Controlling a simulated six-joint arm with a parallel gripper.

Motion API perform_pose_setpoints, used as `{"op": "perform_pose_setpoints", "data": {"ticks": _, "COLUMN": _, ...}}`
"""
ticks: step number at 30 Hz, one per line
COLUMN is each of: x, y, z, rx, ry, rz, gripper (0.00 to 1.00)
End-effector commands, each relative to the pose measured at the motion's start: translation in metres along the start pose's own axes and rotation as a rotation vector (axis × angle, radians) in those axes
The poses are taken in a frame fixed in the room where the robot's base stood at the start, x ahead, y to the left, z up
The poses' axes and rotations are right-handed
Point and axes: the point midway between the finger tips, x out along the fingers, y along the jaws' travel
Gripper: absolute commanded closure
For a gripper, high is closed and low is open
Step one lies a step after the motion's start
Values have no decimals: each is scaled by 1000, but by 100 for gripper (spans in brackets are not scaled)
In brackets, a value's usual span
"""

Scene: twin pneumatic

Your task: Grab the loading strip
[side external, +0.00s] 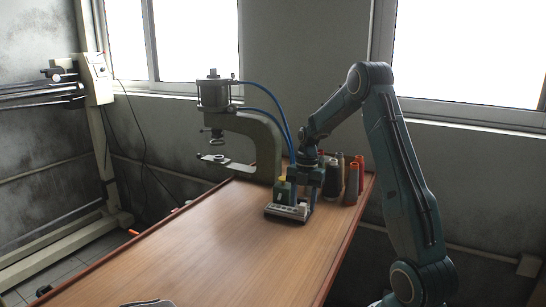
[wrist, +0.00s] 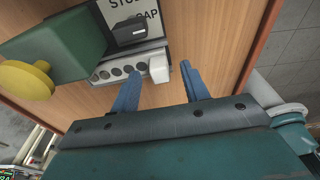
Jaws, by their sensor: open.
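The loading strip (wrist: 118,71) is a pale bar with a row of dark round holes and a white block (wrist: 158,68) at its right end. It lies at the front of a small station on the table and also shows in the side external view (side external: 288,211). My gripper (wrist: 160,70) is open, with its two blue fingers apart. In the wrist view the white block appears between the fingertips; I cannot tell whether they touch it. In the side view my gripper (side external: 305,199) points down at the station's right end, partly hiding it.
A green box with a yellow knob (wrist: 27,80) stands beside the strip, with a lettered plate (wrist: 148,18) behind. A C-frame press (side external: 262,140) with blue hoses stands behind. Several thread-spool-like cylinders (side external: 352,183) stand right of my gripper. The wooden table's front (side external: 200,260) is mostly clear.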

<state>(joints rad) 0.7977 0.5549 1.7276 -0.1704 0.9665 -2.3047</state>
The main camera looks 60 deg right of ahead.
Motion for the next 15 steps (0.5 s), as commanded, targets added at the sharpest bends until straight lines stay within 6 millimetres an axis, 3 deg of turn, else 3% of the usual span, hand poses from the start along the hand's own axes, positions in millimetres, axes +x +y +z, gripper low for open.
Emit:
{"op": "perform_pose_setpoints", "data": {"ticks": 14, "x": 0, "y": 0, "z": 0, "rx": 0, "ry": 0, "rz": 0, "gripper": 55}}
{"op": "perform_pose_setpoints", "data": {"ticks": 15, "x": 0, "y": 0, "z": 0, "rx": 0, "ry": 0, "rz": 0, "gripper": 60}}
